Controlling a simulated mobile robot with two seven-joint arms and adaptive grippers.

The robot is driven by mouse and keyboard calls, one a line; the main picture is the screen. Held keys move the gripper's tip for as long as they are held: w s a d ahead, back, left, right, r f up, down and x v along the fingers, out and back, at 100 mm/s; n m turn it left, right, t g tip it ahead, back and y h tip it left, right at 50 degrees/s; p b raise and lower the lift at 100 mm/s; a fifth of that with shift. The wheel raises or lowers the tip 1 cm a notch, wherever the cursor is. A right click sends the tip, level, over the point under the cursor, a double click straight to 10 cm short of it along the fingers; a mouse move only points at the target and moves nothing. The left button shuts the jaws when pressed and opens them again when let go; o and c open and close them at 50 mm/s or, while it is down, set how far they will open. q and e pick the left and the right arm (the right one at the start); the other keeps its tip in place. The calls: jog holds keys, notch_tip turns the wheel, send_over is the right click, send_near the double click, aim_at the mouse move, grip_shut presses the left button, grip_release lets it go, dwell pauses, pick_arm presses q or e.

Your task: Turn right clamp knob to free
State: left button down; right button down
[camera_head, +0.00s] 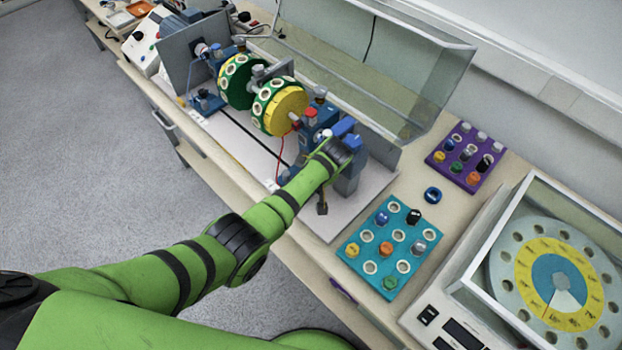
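The vibration rig (240,128) stands on the bench with two green-and-yellow discs, the nearer one yellow-faced (287,108), on a shaft. At its right end is a blue clamp block (312,116) with a blue knob (344,127) on top. My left arm comes in from the lower left, and my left gripper (338,146) is at this right clamp, right against or just beside the blue knob. The wrist hides the fingers and part of the clamp, so I cannot tell if they grip the knob. My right gripper is not in view.
The rig's clear cover (400,70) is raised behind it. The bench's front edge runs below my arm.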

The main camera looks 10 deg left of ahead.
pick_arm(q)
jog(key=shift+s+f, duration=0.3)
jog(key=c, duration=1.2)
grip_release()
jog(key=shift+r, duration=0.1)
jog(key=shift+w+r, duration=0.15)
jog(key=shift+d+r, duration=0.15)
jog(key=shift+r, duration=0.25)
jog(key=v, duration=1.1)
